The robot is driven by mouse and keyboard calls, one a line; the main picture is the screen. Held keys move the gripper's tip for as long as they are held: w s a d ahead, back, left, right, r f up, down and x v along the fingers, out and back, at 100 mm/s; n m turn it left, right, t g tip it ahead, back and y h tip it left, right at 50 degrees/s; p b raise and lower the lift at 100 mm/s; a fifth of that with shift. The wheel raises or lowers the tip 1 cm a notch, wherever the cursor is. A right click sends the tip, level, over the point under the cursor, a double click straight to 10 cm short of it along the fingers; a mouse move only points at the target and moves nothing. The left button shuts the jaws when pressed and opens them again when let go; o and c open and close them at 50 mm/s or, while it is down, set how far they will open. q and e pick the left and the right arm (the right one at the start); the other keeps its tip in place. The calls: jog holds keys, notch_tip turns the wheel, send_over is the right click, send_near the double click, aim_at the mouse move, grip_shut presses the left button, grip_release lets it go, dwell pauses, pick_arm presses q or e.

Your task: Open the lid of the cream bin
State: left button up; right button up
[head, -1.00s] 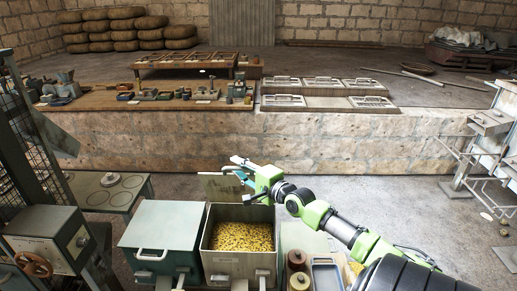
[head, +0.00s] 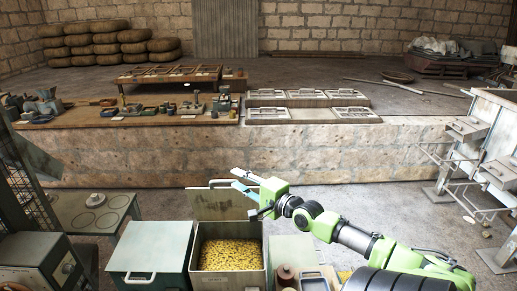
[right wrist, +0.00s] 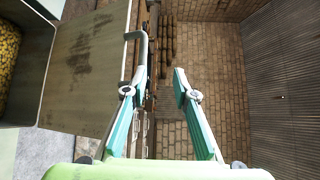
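The cream bin (head: 196,256) stands low in the middle of the head view, full of small yellow pieces (head: 230,254). Its lid (head: 208,204) stands raised at the bin's far side, and the bin's mouth is uncovered. In the right wrist view the lid (right wrist: 85,70) fills the left part, with a bar handle (right wrist: 141,48) along its edge. My right gripper (head: 236,179) is at the lid's upper right. In the right wrist view its fingers (right wrist: 155,85) are apart, the left one close to the handle; I cannot tell whether they touch. My left gripper is out of view.
A closed grey-green bin (head: 150,250) stands left of the cream bin. Brown jars (head: 286,274) and a tray (head: 314,283) are to its right. A raised stone ledge (head: 300,160) runs behind. A metal rack (head: 480,150) is at far right. Floor between is clear.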

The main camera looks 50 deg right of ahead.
jog(key=s+r+p, duration=0.3)
jog(key=s+r, duration=0.1)
jog(key=s, duration=0.2)
jog(key=shift+s+d+r, duration=0.2)
jog(key=shift+d+r, duration=0.05)
jog(key=shift+d, duration=0.2)
dwell(0.4)
jog(key=shift+p, duration=0.45)
jog(key=shift+s+f, duration=0.1)
jog(key=s, duration=1.1)
jog(key=shift+s+a+r, duration=0.35)
jog(key=shift+a+r, duration=0.05)
